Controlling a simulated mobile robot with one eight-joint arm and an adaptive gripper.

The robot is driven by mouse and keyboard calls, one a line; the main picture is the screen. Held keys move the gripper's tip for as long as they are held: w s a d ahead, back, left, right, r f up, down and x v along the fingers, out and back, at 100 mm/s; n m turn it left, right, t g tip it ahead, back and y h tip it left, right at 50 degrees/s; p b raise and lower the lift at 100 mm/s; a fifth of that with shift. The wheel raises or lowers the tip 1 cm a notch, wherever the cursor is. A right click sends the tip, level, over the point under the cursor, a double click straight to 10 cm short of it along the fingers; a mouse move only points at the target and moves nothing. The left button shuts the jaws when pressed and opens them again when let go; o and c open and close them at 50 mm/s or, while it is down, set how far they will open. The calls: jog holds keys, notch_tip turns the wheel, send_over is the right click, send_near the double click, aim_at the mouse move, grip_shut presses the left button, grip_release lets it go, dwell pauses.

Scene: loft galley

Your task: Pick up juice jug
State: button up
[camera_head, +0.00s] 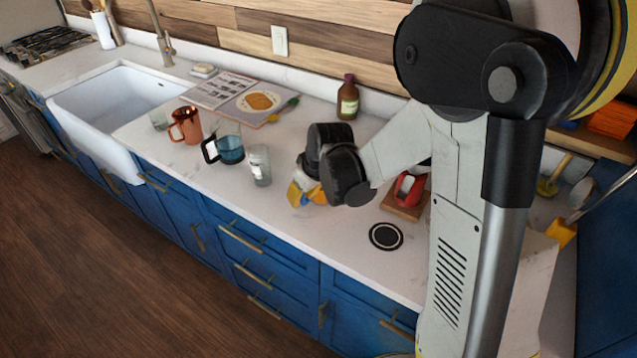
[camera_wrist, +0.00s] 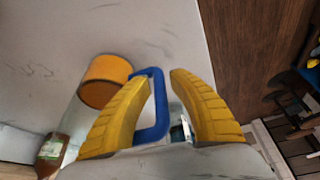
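In the wrist view, what appears to be the juice jug has an orange round body or top (camera_wrist: 108,68) and a blue loop handle (camera_wrist: 163,105). My gripper's two yellow fingers (camera_wrist: 160,82) stand on either side of the handle. The left finger overlaps the handle in the picture; a gap shows between the handle and the right finger. I cannot tell if either touches. In the head view my gripper (camera_head: 306,196) is low over the counter, and the arm and fingers hide most of the jug.
On the counter (camera_head: 268,213) left of my gripper stand a clear glass (camera_head: 260,166), a dark-handled glass jug with blue contents (camera_head: 229,150) and a copper mug (camera_head: 187,124). A brown bottle (camera_head: 348,98) stands behind, a red item (camera_head: 409,188) to the right, and a black disc (camera_head: 386,236) in front.

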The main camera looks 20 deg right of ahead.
grip_shut()
jog(key=shift+r, duration=0.25)
